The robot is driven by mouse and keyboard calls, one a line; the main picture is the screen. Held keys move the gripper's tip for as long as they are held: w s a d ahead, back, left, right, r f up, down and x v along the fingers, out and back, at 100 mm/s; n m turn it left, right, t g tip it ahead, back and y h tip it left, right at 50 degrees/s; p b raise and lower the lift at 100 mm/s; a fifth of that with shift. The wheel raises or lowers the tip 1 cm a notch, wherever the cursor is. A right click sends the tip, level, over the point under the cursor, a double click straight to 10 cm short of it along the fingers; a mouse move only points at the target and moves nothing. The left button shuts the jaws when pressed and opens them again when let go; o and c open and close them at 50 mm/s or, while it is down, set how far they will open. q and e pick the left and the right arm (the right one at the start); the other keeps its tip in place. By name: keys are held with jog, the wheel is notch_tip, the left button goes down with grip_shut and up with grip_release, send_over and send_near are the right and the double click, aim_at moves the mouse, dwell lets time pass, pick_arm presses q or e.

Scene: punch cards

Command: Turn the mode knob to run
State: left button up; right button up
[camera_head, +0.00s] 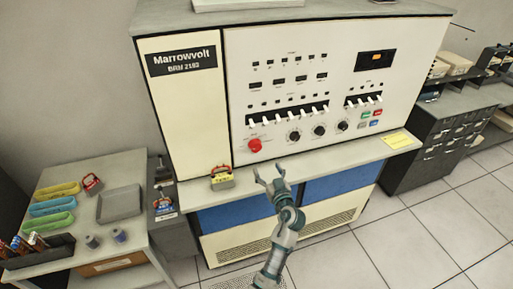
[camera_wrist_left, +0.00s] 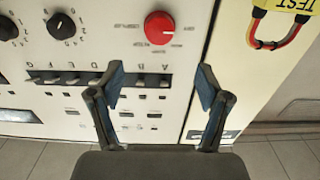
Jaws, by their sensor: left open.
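The console (camera_head: 240,95) has a red round knob (camera_head: 254,146) at the lower left of its white panel. Three black dial knobs, one of them this black dial (camera_head: 294,135), sit in a row to its right. I cannot read which knob is marked mode. My left gripper (camera_head: 268,174) is open and empty, in front of the console ledge, below and slightly right of the red knob. In the left wrist view the panel looks upside down. The red knob (camera_wrist_left: 159,28) lies beyond the gap between the open fingers (camera_wrist_left: 160,88), not touched. My right gripper is not in view.
A row of white toggle switches (camera_head: 288,115) runs above the knobs. A yellow tester with a red handle (camera_head: 222,178) and a yellow card (camera_head: 398,140) are on the ledge (camera_head: 330,156). A side table (camera_head: 85,215) with trays stands left. Floor at right is clear.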

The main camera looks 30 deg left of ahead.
aim_at(257, 147)
pick_arm(q)
jog(key=p+x, duration=0.2)
jog(key=x, duration=0.9)
jog(key=shift+w+a+r, duration=0.1)
jog(key=shift+w+a, duration=0.05)
jog(key=shift+w, duration=0.05)
jog(key=shift+w+a, duration=0.15)
jog(key=shift+a, duration=0.3)
jog(key=shift+d, duration=0.4)
jog(key=shift+c, duration=1.3)
jog(key=shift+d+r, duration=0.1)
jog(key=shift+d, duration=0.1)
jog(key=c, duration=0.8)
jog(key=shift+c, duration=0.5)
jog(key=shift+a, duration=0.15)
